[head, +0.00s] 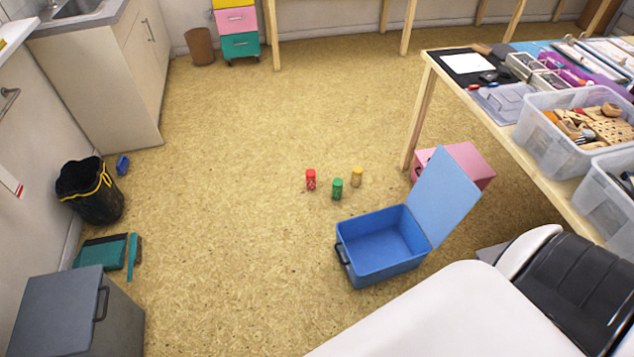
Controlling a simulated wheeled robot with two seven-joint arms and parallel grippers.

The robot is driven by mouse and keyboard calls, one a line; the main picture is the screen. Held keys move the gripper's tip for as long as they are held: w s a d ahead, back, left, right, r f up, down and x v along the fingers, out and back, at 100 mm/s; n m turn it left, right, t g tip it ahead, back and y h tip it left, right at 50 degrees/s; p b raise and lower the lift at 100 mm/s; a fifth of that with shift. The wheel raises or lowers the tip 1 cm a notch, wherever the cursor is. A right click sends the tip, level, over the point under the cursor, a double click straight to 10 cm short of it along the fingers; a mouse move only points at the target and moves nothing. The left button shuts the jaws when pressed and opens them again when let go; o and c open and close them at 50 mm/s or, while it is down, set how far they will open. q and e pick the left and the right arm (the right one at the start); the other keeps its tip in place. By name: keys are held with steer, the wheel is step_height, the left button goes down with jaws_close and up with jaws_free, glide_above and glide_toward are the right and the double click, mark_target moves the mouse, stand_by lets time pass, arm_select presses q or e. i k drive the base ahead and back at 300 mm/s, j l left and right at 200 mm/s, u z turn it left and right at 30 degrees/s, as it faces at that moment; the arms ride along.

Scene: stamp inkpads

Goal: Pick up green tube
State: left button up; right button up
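The green tube (337,189) stands upright on the floor near the middle of the head view. A red tube (311,179) stands to its left and a yellow tube (356,177) to its right and slightly farther back. They stand apart from each other. Neither gripper shows in this view, so their states cannot be seen.
An open blue box (350,234) with its lid raised sits just in front of the tubes. A pink box (471,161) is partly under the table (432,70) at right. A dark bin (97,207) and grey box (62,307) stand at left. The floor left of the tubes is clear.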

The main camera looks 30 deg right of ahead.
mark_target(338, 182)
steer(key=i+z, duration=0.3)
steer(key=i, duration=0.2)
steer(key=i+j+z, duration=0.3)
steer(key=i, duration=0.15)
steer(key=i+j+z, duration=0.2)
steer(key=i+z, duration=0.15)
steer(key=i, duration=0.15)
